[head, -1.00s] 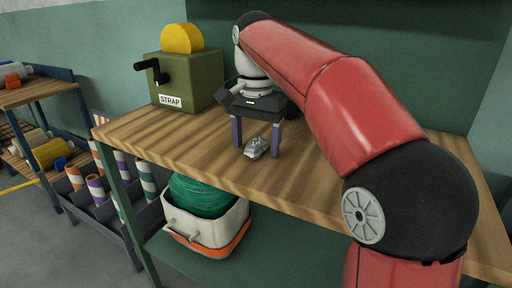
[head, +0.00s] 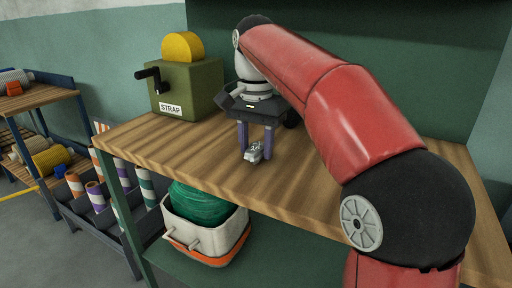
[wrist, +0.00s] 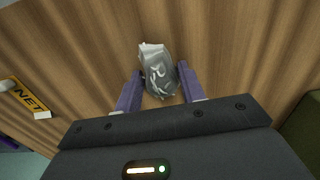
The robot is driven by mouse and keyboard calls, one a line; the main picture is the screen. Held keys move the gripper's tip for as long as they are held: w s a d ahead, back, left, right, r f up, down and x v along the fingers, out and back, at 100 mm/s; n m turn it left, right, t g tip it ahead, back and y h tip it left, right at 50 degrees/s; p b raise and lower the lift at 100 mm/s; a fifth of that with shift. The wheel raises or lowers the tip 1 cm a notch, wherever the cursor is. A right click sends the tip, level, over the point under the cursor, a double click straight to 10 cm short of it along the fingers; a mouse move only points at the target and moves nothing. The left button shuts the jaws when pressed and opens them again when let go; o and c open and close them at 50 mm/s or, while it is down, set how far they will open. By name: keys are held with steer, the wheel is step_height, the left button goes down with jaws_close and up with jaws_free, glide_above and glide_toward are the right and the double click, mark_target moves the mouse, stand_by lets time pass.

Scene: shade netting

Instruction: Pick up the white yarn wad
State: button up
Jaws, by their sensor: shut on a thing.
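The white yarn wad (head: 255,153) is a small crumpled grey-white lump near the middle of the wooden worktop. In the wrist view the wad (wrist: 157,72) sits between the fingertips, with pale marks on its surface. My gripper (head: 256,150) points down with its two purple fingers closed on the wad's sides. In the wrist view my gripper (wrist: 159,80) has one finger on each side, touching it. The wad is at worktop level; I cannot tell any gap beneath it.
A green STRAP box (head: 188,88) with a crank and yellow disc stands at the worktop's back left. A white bin (head: 207,238) holding green material sits below. A rack of striped rolls (head: 110,200) stands at left. A yellow NET label (wrist: 27,96) shows in the wrist view. The worktop (head: 185,140) is otherwise largely clear.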

mark_target(256, 144)
step_height(256, 144, up, 6)
steer(key=shift+r+p, duration=0.2)
steer(key=shift+p, duration=0.85)
steer(key=shift+r, duration=1.3)
